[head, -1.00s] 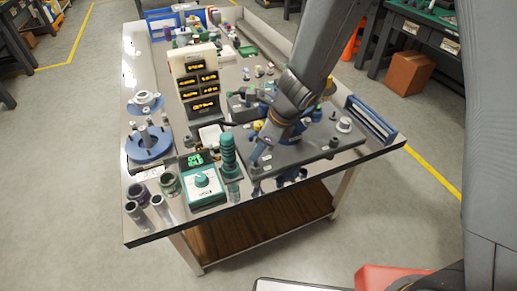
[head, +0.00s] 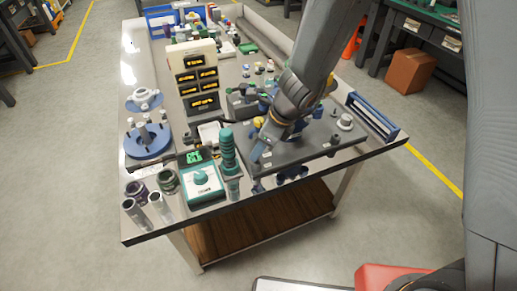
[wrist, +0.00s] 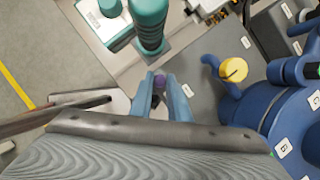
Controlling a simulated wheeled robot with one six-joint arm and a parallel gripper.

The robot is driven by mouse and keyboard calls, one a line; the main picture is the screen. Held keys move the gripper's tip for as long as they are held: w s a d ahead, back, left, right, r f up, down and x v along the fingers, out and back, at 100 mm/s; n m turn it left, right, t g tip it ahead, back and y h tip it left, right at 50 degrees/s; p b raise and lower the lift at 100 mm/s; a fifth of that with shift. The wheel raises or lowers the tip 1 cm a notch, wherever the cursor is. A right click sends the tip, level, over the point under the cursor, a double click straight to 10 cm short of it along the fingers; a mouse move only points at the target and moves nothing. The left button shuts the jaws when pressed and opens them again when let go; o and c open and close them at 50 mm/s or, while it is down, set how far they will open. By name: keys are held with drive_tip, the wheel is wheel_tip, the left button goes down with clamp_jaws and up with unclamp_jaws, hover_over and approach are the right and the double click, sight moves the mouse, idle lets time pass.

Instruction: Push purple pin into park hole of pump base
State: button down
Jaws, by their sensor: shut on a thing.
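My gripper (wrist: 172,95) is shut on the purple pin (wrist: 159,82); its blue fingers stand on both sides of the pin in the wrist view. Only the purple top shows, so I cannot tell how deep the pin's lower end sits. The dark grey pump base (wrist: 207,92) lies beside and below the fingers. In the head view my gripper (head: 259,151) is over the left front part of the base (head: 318,146), and the pin cannot be made out. I cannot pick out the park hole. A yellow knob (wrist: 233,69) on a blue lever stands right of the gripper.
The blue pump body (wrist: 285,110) stands close on the right. A teal ribbed cylinder (head: 228,150) and a teal box with a dial (head: 202,184) stand to the left. A blue rack (head: 372,117) lies at the table's right edge. The floor in front is open.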

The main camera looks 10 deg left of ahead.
drive_tip(key=c, duration=1.6)
unclamp_jaws()
drive_tip(key=shift+r+p, duration=2.5)
drive_tip(key=shift+p, duration=0.3)
drive_tip(key=s+d+r+n+h, duration=0.1)
drive_tip(key=s+d+r+n, duration=0.2)
drive_tip(key=d+n, duration=0.4)
drive_tip(key=s+d+r+n+h, duration=0.1)
drive_tip(key=s+d+r+n, duration=0.2)
drive_tip(key=d+n, duration=0.4)
drive_tip(key=s+d+r+n+h+b, duration=0.1)
drive_tip(key=d+n, duration=0.5)
drive_tip(key=d, duration=0.7)
drive_tip(key=shift+s+d+r+n+h, duration=0.2)
drive_tip(key=shift+s+r+h, duration=0.1)
drive_tip(key=shift+s+r, duration=0.3)
drive_tip(key=shift+s+d+r+n+h, duration=0.1)
drive_tip(key=shift+s+r+n+h, duration=0.15)
drive_tip(key=shift+s+r, duration=0.35)
